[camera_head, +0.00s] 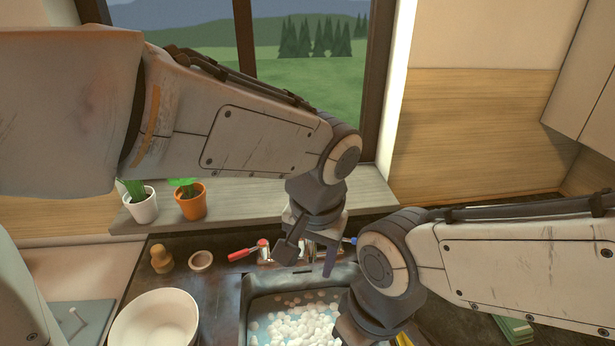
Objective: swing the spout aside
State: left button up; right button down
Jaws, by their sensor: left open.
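The tap stands at the back of the dark sink (252,300). Its red-tipped lever (243,254) points left, and a small blue part (352,240) shows on the right. A bit of shiny metal (311,252), which looks like the spout, shows between the fingers of my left gripper (308,259). My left gripper is open and points down over the back edge of the sink. Most of the spout is hidden behind it, and I cannot tell whether they touch. My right gripper (355,332) is low at the bottom edge, its fingertips not clearly seen.
White pebble-like pieces (300,325) lie in the sink. A white bowl (155,322), a wooden stopper-like piece (161,258) and a small round dish (201,260) stand left on the counter. Two potted plants (190,205) are on the sill. Green items (515,328) lie at the lower right.

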pick_arm(q)
jog(key=w+r+n+t+y+p, duration=0.1)
jog(key=w+r+n+p, duration=0.15)
jog(key=w+r, duration=0.35)
jog(key=w+r+n+t+y+p, duration=0.1)
jog(key=w+r+n, duration=0.25)
jog(key=w, duration=0.45)
jog(key=shift+m, duration=0.4)
jog(key=p+x, duration=0.3)
jog(key=x, duration=0.5)
jog(key=shift+w+d+f, duration=0.1)
jog(key=shift+w+f, duration=0.1)
jog(key=shift+f, duration=0.05)
jog(key=shift+w+f, duration=0.25)
jog(key=shift+f, duration=0.45)
grip_shut()
jog(key=shift+r, duration=0.1)
